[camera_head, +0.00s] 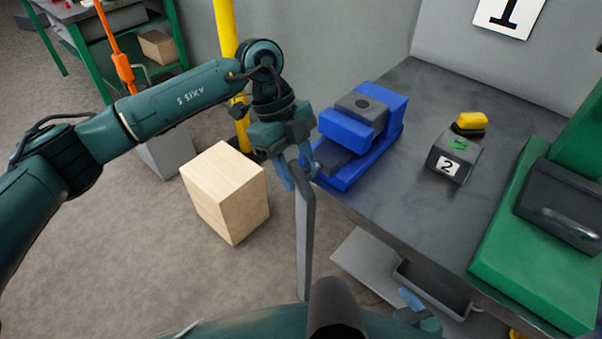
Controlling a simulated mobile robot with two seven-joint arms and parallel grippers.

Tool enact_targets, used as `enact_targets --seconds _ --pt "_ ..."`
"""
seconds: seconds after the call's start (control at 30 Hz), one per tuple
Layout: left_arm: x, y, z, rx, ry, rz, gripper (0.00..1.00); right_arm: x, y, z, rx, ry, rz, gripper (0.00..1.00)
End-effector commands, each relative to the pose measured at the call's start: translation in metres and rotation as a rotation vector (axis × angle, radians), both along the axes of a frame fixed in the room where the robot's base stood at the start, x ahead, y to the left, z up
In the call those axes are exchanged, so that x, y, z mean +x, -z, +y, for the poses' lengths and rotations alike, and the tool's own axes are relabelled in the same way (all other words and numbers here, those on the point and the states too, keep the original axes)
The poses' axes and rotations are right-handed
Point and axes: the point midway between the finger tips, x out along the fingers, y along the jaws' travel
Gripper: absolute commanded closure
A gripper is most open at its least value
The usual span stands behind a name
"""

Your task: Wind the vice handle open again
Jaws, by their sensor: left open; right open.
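The blue vice (375,128) with a grey block top sits at the near left corner of the dark bench. My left gripper (289,176) points down just left of the vice's front end, its blue fingers open. The vice handle is not clearly visible; the gripper covers that end of the vice. A flat grey upright bar (305,235) runs down from beside the fingers; I cannot tell whether it is part of the bench. My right gripper (412,303) is low at the bottom, in front of the bench, open and partly cut off from clear view.
On the bench (405,190) stand a dark block labelled 2 (454,156), a yellow-topped item (470,122) and a green machine (535,240) at right. A wooden box (226,192) and a yellow post (228,40) stand left on the floor. A grey shelf (365,265) lies below the bench.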

Motion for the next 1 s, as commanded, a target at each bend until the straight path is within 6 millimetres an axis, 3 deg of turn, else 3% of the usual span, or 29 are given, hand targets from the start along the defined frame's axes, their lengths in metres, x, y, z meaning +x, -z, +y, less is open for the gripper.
enact_targets --seconds 0.2,0.53,1.0 --pt "-0.005 0.020 -0.007 0.000 0.001 0.000 0.58 0.002 -0.002 -0.001 0.003 0.010 -0.001 0.15" --pt "-0.005 0.023 -0.008 -0.001 0.001 -0.001 0.58 0.004 -0.004 0.000 0.005 0.010 -0.004 0.15" --pt "-0.005 0.022 -0.008 -0.001 0.001 -0.001 0.97 0.003 -0.004 0.000 0.002 0.002 -0.006 0.15"
